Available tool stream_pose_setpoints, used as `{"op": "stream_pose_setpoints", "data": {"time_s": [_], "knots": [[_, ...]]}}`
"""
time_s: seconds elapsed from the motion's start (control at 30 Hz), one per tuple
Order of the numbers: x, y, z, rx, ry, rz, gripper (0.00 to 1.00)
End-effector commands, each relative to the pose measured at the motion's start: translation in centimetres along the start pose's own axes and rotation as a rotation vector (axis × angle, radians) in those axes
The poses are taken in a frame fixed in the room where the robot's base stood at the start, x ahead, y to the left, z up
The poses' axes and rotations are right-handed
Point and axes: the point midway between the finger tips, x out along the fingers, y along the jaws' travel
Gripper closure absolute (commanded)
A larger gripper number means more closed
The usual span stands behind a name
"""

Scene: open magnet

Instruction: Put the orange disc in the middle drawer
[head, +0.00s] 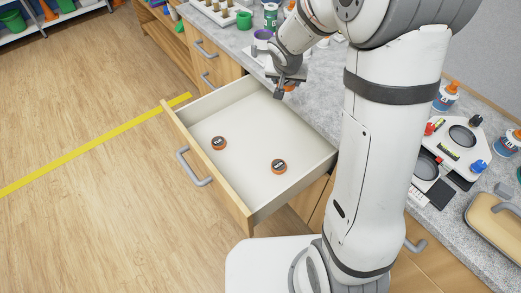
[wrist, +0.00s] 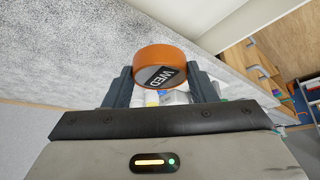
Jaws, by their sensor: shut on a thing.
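My gripper (head: 285,86) is at the counter edge, over the back of the open drawer. In the wrist view my gripper (wrist: 163,80) is shut on an orange disc (wrist: 160,57) with a dark label reading "WED". In the head view only a bit of this disc (head: 289,88) shows by the fingers. The open drawer (head: 180,119) has a pale inside and a wooden front. Two similar orange discs with dark labels lie in it, one at the left (head: 218,143) and one at the right (head: 278,166). Whether it is the middle drawer cannot be told.
The grey counter (head: 318,105) runs behind the drawer. A white device with round wells (head: 455,140) and a bottle (head: 447,95) stand at the right. A green cup (head: 244,20) and a purple-topped container (head: 262,40) stand at the back. Wooden floor (head: 90,110) is clear at the left.

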Motion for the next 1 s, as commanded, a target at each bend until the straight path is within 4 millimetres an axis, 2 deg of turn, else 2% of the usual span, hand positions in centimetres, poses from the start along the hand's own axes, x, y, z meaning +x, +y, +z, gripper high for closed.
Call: {"op": "stream_pose_setpoints", "data": {"time_s": [0.03, 0.6, 0.8, 1.0], "knots": [[2.6, -0.9, 1.9, -0.014, 0.001, -0.008, 0.72], [14.2, -9.1, 13.0, -0.145, 0.001, -0.084, 0.72], [16.5, -11.0, 15.7, -0.177, 0.001, -0.102, 0.72], [17.5, -11.7, 16.9, -0.19, 0.0, -0.109, 0.72]]}}
